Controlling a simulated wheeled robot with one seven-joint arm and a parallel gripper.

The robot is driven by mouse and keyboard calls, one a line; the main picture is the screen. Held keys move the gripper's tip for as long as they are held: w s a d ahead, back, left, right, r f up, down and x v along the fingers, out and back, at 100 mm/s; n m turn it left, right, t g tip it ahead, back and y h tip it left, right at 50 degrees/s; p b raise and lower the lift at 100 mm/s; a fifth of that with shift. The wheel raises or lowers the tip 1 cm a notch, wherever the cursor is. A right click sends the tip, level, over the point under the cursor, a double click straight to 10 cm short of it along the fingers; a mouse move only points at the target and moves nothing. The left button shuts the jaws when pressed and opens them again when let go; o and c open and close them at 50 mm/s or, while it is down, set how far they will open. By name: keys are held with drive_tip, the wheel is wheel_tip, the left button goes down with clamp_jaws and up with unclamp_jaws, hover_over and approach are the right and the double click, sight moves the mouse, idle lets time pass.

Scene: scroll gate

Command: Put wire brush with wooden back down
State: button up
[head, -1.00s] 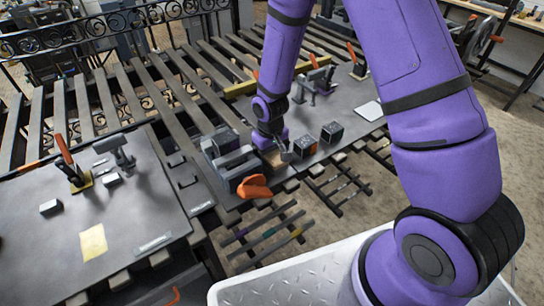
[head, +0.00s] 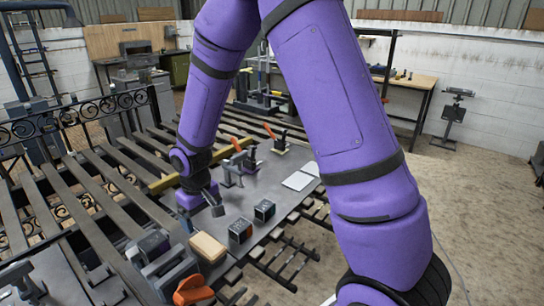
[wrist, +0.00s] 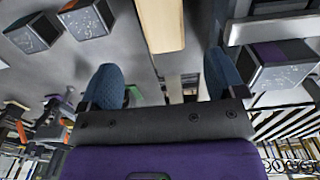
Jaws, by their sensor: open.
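The wire brush with the wooden back (head: 208,247) lies on the grey metal tabletop with its tan wooden side up. Its bristles are hidden. It also shows in the wrist view as a pale wooden strip (wrist: 161,24) beyond the fingers. My gripper (head: 216,203) is behind the brush in the head view, apart from it. In the wrist view my gripper (wrist: 163,80) has its two blue-padded fingers spread wide with nothing between them.
Two dark cubes (head: 240,230) (head: 265,210) stand right of the brush. A grey vise with an orange handle (head: 193,291) is at the front left. Clamps (head: 233,168) stand behind, and a pale plate (head: 298,180) lies at the right. Bare tabletop shows between them.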

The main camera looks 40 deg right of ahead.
drive_tip(key=s+d+r+m+t, duration=0.1)
drive_tip(key=s+d+r, duration=0.25)
drive_tip(key=r, duration=0.55)
drive_tip(key=s+d+r+t, duration=0.1)
drive_tip(key=s+d+r, duration=0.25)
drive_tip(key=r, duration=0.65)
drive_tip(key=s+d+r+m+t, duration=0.1)
drive_tip(key=s+d+r, duration=0.1)
drive_tip(key=s+r, duration=0.3)
drive_tip(key=s+d+r+m+t, duration=0.1)
drive_tip(key=s+r, duration=0.3)
drive_tip(key=s, duration=0.8)
drive_tip(key=shift+s+d+r+t, duration=0.15)
drive_tip(key=shift+d+r+t, duration=0.25)
drive_tip(key=shift+d+t, duration=0.1)
drive_tip(key=shift+o, duration=0.4)
